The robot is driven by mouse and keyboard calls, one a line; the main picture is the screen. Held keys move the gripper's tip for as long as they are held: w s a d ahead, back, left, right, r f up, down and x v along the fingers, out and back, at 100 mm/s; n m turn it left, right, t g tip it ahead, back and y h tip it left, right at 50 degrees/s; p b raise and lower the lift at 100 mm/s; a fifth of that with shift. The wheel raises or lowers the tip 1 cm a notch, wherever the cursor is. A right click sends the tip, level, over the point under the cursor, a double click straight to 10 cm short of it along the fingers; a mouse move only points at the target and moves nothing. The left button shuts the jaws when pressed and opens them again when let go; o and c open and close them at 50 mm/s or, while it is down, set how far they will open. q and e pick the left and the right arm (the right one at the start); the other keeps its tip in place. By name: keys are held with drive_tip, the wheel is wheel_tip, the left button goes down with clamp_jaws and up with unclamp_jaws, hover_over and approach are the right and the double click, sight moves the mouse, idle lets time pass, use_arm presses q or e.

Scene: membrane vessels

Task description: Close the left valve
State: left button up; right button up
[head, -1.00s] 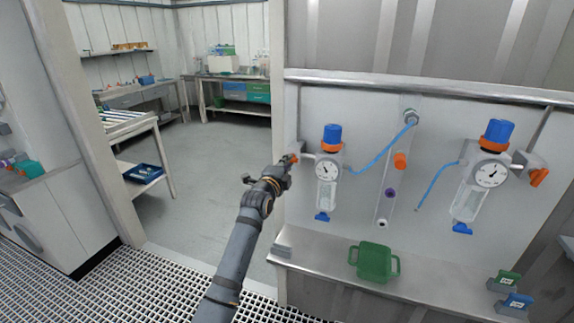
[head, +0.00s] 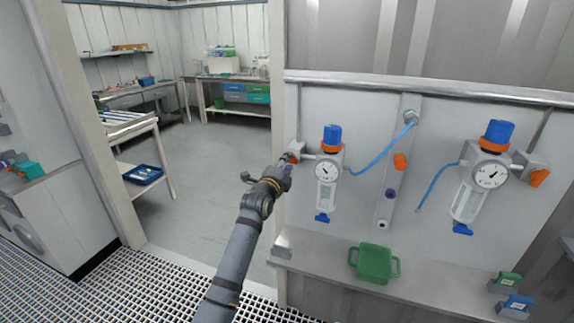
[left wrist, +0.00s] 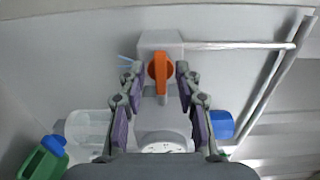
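The left valve is a grey block (head: 297,148) on the wall, left of the left vessel (head: 327,194). Its orange handle (left wrist: 160,72) shows in the left wrist view, standing lengthwise up the picture. In the head view my gripper hides the handle. My left gripper (head: 289,168) is at the valve. In the left wrist view my left gripper (left wrist: 159,75) is open, with one finger on each side of the handle and a gap to each. The vessel's gauge (left wrist: 163,147) and blue cap (left wrist: 221,124) show nearby. My right gripper is not in view.
A second vessel (head: 467,200) with an orange-handled valve (head: 539,178) is at the right. An orange knob (head: 400,162) sits on the middle panel. A green container (head: 374,262) stands on the steel ledge (head: 430,287) below. Open floor lies left of the wall.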

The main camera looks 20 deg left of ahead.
use_arm(q)
drive_tip(key=s, duration=1.2)
drive_tip(key=shift+a, duration=0.2)
wheel_tip(320, 180, down, 28)
drive_tip(key=s+a+n+g, duration=0.2)
drive_tip(key=n+g, duration=0.3)
drive_tip(key=n, duration=0.1)
drive_tip(key=s+a+f+n+g, duration=0.1)
drive_tip(key=s+f, duration=0.2)
drive_tip(key=f, duration=0.4)
drive_tip(key=s+f+n+g+y, duration=0.1)
drive_tip(key=s+f+n+g, duration=0.1)
drive_tip(key=s+f, duration=0.3)
drive_tip(key=s+a+f+n+g, duration=0.1)
drive_tip(key=s+f, duration=0.1)
drive_tip(key=f, duration=0.6)
drive_tip(key=s+f+n+g, duration=0.4)
drive_tip(key=s+f, duration=1)
drive_tip(key=s, duration=0.4)
drive_tip(key=s+f+n+g, duration=0.2)
drive_tip(key=s+f, duration=0.2)
drive_tip(key=s, duration=0.7)
drive_tip(key=s+f+n+g, duration=0.1)
drive_tip(key=s+f, duration=0.3)
drive_tip(key=s, duration=0.8)
drive_tip(key=shift+a+n+g, duration=0.4)
drive_tip(key=shift+a+n, duration=0.05)
drive_tip(key=shift+n, duration=0.25)
